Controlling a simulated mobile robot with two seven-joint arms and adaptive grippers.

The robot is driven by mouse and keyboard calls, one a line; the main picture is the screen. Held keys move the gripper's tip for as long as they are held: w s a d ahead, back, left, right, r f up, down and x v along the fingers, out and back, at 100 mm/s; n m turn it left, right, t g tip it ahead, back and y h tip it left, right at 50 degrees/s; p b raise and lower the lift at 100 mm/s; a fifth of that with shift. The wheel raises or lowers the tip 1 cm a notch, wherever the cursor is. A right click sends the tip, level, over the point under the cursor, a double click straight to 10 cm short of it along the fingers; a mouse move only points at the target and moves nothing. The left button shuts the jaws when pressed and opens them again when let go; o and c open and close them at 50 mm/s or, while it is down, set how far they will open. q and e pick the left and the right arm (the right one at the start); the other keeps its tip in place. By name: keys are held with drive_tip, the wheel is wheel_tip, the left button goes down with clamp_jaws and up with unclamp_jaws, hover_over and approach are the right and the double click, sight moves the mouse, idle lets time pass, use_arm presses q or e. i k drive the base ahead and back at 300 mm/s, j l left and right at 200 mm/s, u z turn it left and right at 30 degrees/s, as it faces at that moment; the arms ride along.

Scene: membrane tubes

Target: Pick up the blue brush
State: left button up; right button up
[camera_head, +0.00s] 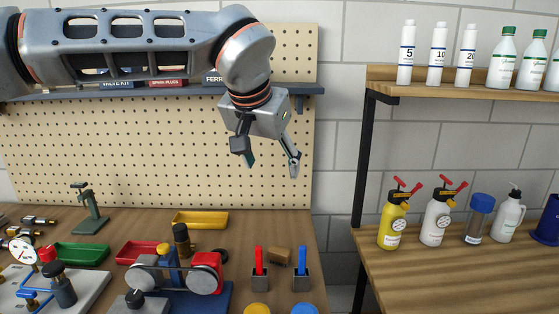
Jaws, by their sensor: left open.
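A blue upright handle (300,256), which looks like the blue brush, stands in a small dark holder (301,284) near the right end of the left workbench. Any bristles are hidden in the holder. My left gripper (272,166) hangs in front of the pegboard, above the bench and higher than the blue handle. Its two fingers are spread apart and empty, pointing down. My right gripper does not show.
A red handle (259,258) in a similar holder and a brown block (279,256) stand beside the blue handle. A blue-based machine (184,297) and a yellow tray (200,221) lie to the left. Bottles stand on the right bench (450,270) and shelf (430,80).

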sight(302, 249)
drive_tip(key=k, duration=0.85)
